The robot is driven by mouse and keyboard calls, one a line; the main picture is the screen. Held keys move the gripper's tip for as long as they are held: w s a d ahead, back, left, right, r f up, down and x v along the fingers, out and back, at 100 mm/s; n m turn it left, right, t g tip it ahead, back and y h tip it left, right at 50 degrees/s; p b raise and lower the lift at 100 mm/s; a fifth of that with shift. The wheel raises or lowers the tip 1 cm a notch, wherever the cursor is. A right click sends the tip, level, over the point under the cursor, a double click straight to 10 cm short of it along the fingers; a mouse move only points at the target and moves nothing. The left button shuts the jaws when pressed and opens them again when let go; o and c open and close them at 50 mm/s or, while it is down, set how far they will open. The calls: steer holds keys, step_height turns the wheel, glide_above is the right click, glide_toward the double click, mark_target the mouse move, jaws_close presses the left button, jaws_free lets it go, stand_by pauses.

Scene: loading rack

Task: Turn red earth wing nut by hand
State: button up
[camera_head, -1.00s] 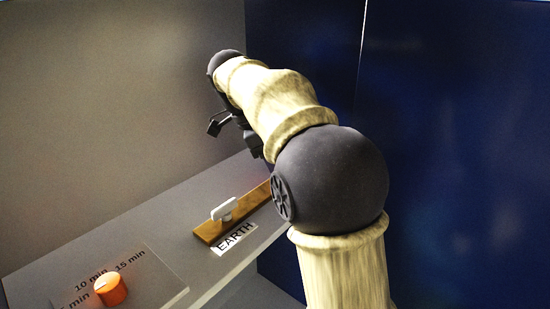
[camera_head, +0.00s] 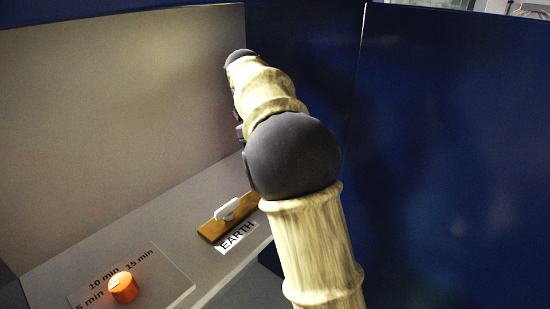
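A wing nut (camera_head: 227,208), white or pale grey rather than red, sits on a flat brown bar (camera_head: 212,231) on the grey shelf. A white label (camera_head: 237,238) reading EARTH lies in front of the bar. My arm reaches up and away to the right of the nut, covering the bar's right end. My gripper is almost wholly hidden behind my arm. Only a small dark part shows at the arm's left edge, above the shelf and beyond the nut. Its fingers cannot be made out. Nothing is seen touching the nut.
An orange knob (camera_head: 123,287) stands on a plate (camera_head: 165,287) marked 5, 10 and 15 min at the lower left. A beige wall (camera_head: 120,130) rises behind the shelf. A dark blue panel (camera_head: 450,150) stands to the right. The shelf between plate and bar is clear.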

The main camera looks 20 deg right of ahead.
steer(key=shift+r, duration=0.15)
stand_by(0.3)
steer(key=o, duration=1)
steer(key=shift+f, duration=0.2)
